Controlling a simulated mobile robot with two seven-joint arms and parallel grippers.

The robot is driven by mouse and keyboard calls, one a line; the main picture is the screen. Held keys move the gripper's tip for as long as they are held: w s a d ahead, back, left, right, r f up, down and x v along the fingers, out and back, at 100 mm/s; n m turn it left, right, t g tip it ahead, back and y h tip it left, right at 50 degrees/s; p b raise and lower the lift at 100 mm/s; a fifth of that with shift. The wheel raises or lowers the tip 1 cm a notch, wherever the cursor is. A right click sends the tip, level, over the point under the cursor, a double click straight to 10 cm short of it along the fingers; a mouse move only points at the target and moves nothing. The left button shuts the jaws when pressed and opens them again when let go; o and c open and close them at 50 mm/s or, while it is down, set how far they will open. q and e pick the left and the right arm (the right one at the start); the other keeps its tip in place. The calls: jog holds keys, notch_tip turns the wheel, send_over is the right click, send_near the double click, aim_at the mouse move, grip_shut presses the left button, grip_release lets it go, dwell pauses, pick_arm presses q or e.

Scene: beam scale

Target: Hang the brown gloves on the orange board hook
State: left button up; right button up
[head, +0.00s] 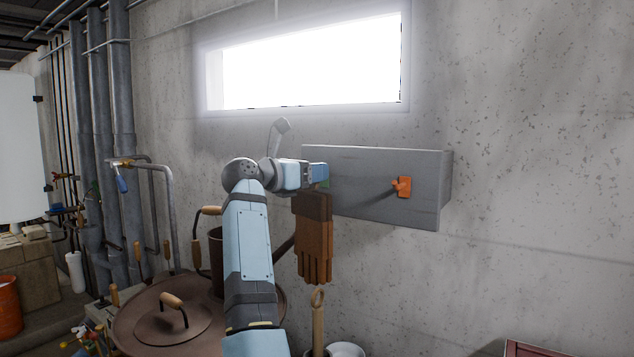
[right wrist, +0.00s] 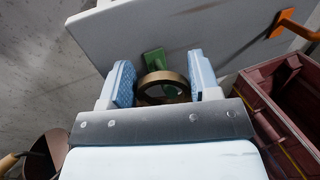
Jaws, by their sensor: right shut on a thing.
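The brown gloves (head: 315,238) hang with fingers down from my right gripper (head: 320,178), in front of the left part of the grey board. In the right wrist view, my right gripper (right wrist: 161,72) is shut on the gloves' brown ring (right wrist: 160,77). A green hook (right wrist: 154,60) on the board is just beyond the ring, and green shows through the ring; I cannot tell whether they touch. The orange hook (head: 402,187) sticks out from the right part of the board, bare, and shows at the top right of the wrist view (right wrist: 285,24). My left gripper is not in view.
The grey board (head: 370,210) is on the concrete wall below a bright window. Below are a round brown lidded vessel (head: 150,325), a wooden-handled tool (head: 318,320) and a dark red crate (right wrist: 285,100). The space before the board's right half is clear.

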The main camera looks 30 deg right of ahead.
jog(key=s+a+b, duration=0.1)
jog(key=a+b, duration=0.2)
jog(key=a, duration=1.3)
jog(key=shift+s, duration=0.3)
jog(key=shift+a, duration=0.1)
